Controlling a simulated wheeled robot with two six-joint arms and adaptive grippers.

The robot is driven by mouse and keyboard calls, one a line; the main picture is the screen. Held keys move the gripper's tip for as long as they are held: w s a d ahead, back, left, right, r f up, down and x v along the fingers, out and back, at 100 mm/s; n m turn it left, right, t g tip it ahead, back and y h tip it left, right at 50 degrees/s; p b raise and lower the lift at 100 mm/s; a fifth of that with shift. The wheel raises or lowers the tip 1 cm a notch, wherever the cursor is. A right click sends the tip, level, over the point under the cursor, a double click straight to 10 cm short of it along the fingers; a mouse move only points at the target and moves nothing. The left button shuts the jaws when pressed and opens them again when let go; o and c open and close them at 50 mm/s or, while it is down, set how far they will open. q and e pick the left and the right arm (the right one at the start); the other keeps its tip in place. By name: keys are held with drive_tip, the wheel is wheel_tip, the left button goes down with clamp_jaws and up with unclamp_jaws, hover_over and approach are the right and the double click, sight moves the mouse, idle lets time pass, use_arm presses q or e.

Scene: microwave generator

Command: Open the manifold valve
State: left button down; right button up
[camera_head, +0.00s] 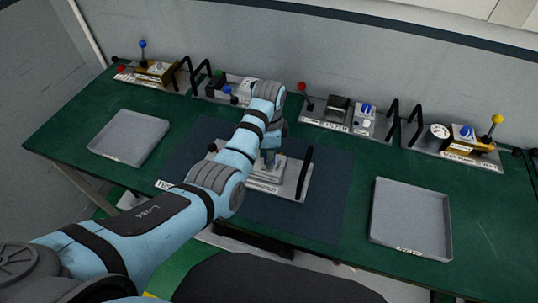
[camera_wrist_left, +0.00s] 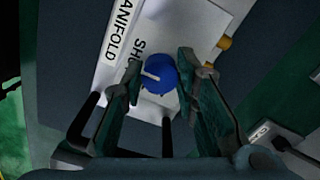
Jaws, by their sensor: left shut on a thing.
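The manifold module (camera_head: 294,184) lies on the dark mat in the middle of the bench, a light plate with black handles. The valve's blue round knob (camera_wrist_left: 158,78) has a white pointer line toward the left of that view. My left gripper (camera_wrist_left: 158,72) is shut on the blue knob, one finger on each side. In the head view my left gripper (camera_head: 268,158) points down onto the module, and my arm hides the knob and part of the plate. My right gripper is not in view.
Empty grey trays stand at the left (camera_head: 130,137) and right (camera_head: 411,219) of the green bench (camera_head: 340,170). Several other modules with knobs and handles line the back, including one with a gauge (camera_head: 440,131). The dark mat (camera_head: 325,215) is clear right of the module.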

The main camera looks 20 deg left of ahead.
use_arm(q)
drive_tip(key=shift+n, duration=0.4)
drive_tip(key=n, duration=0.3)
drive_tip(key=shift+n, duration=0.3)
drive_tip(key=n, duration=0.4)
drive_tip(key=shift+n, duration=0.3)
drive_tip(key=n, duration=0.4)
drive_tip(key=shift+d, duration=0.1)
drive_tip(key=n, duration=0.4)
drive_tip(key=shift+n, duration=0.4)
drive_tip(key=c, duration=1.2)
unclamp_jaws()
drive_tip(key=shift+c, duration=0.2)
wheel_tip(320, 180, up, 8)
drive_tip(key=shift+f, duration=0.25)
